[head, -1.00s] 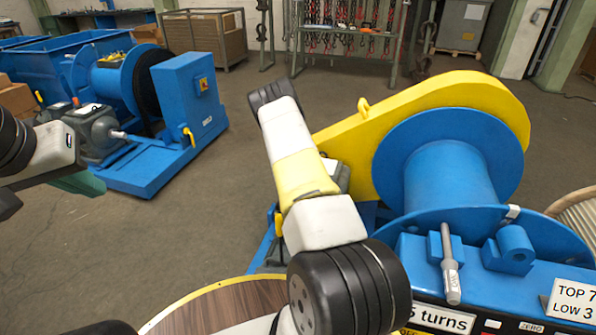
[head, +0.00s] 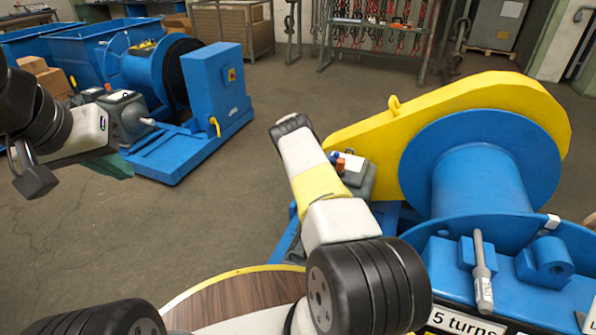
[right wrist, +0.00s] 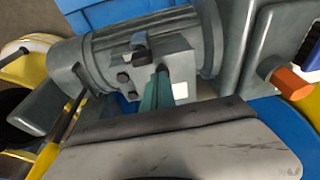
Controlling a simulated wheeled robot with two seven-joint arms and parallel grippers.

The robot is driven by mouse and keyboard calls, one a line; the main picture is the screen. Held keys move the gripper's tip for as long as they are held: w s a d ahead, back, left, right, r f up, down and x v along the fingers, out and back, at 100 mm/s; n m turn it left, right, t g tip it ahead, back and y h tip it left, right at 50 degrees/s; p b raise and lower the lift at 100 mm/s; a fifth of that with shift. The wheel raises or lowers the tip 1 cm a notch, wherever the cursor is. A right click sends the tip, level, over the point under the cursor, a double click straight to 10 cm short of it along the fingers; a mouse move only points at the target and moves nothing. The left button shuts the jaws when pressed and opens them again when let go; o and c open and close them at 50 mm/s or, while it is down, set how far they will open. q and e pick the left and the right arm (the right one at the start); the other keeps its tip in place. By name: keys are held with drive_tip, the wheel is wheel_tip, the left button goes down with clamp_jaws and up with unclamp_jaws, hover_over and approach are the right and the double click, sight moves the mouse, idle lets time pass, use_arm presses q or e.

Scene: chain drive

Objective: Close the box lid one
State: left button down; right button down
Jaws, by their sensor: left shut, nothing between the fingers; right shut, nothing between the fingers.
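My left gripper (head: 118,166) shows only as teal fingers under the white wrist at the left, shut and empty, with the blue machine behind it. My right arm stretches up the middle of the head view and hides its own gripper there. In the right wrist view the right gripper (right wrist: 156,92) is shut, its teal fingers in front of a grey box (right wrist: 158,68) on a grey motor (right wrist: 92,62). Contact cannot be told. A grey unit (head: 358,178) partly shows behind my right arm. I cannot tell which part is lid one, or its angle.
A blue winch drum (head: 480,185) with a yellow chain guard (head: 440,115) stands at the right. Another blue machine (head: 205,110) stands at the back left. An orange fitting (right wrist: 288,82) is right of the fingers. Open floor (head: 225,210) lies between the machines.

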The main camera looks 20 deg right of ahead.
drive_tip(key=shift+w+a+f, duration=0.1)
drive_tip(key=shift+f, duration=0.15)
idle(0.4)
